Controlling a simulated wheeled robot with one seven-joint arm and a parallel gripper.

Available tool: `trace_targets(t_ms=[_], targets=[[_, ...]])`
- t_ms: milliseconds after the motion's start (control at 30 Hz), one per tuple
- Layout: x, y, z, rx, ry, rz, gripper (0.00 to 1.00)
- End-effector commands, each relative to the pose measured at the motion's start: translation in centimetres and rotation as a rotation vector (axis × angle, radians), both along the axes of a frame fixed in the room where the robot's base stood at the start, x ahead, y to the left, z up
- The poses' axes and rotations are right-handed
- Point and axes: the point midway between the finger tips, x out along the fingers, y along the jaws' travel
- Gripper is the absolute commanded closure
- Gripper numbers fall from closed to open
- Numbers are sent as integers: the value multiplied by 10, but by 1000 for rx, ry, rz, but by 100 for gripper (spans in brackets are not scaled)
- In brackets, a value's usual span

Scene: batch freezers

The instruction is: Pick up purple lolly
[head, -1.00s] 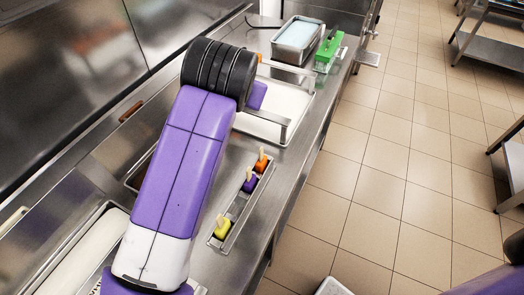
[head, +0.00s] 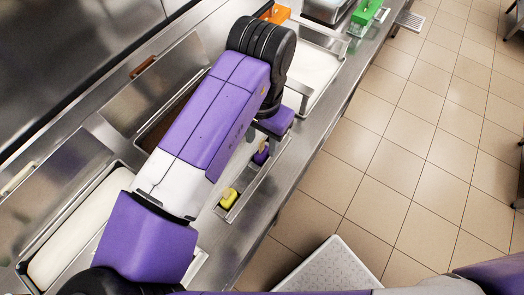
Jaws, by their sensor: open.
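The purple lolly (head: 261,154) stands in a narrow metal tray (head: 243,196) on the counter, its pale stick pointing up. A yellow lolly (head: 229,198) is nearer to me in the same tray. My gripper (head: 264,132) is at the end of my purple arm, just beyond and above the purple lolly in the picture. It is open, and its fingertips are mostly hidden by my wrist. I cannot tell how far it is from the lolly's stick. The orange lolly is hidden behind my wrist.
A long tub of white ice cream (head: 82,222) lies at the left, and another white tub (head: 316,75) is beyond my wrist. A green scoop-like item (head: 366,14) is at the far end. Tiled floor (head: 400,150) is free at the right.

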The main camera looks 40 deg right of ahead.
Motion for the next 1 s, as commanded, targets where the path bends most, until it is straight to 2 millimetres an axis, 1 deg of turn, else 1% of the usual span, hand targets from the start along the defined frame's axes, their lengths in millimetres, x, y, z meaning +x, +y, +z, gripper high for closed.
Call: trace_targets(t_ms=[200, 300, 567, 700, 800, 1000], targets=[[-2, 1, -30, -1, 2, 0, 55], [-2, 2, -38, 0, 1, 0, 55], [-1, 1, -41, -1, -1, 0, 55], [-1, 1, -41, -1, -1, 0, 83], [-1, 1, -41, -1, 0, 0, 100], [-1, 1, -40, -1, -1, 0, 100]])
